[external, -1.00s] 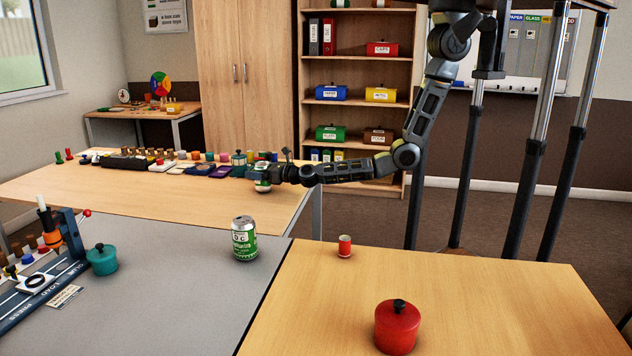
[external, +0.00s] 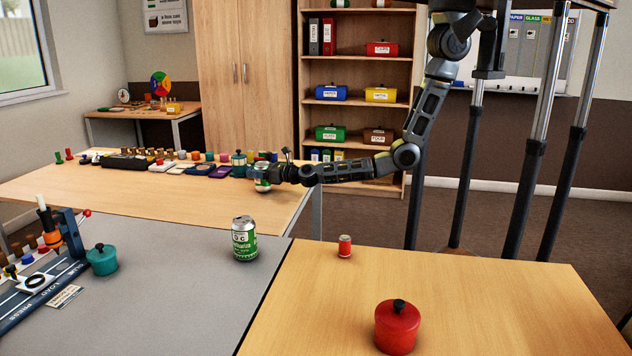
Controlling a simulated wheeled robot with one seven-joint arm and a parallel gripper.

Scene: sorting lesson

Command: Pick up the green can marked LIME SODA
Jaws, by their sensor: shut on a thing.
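My gripper (external: 272,174) is at the right end of the far wooden table (external: 150,205), at the end of my outstretched arm. It is shut on a small green and white can (external: 262,183), which is partly hidden by the fingers. Its label is too small to read, and I cannot tell whether it touches the tabletop. Another green and white can (external: 244,240), larger in the picture, stands upright on the grey table nearer the camera, apart from my gripper. I cannot read its lettering surely.
A row of small coloured things (external: 190,160) lines the far table's back, close to my gripper. A teal pot (external: 102,260) stands at left; a small red can (external: 345,246) and a red pot (external: 397,326) stand on the near wooden table. The far table's front is clear.

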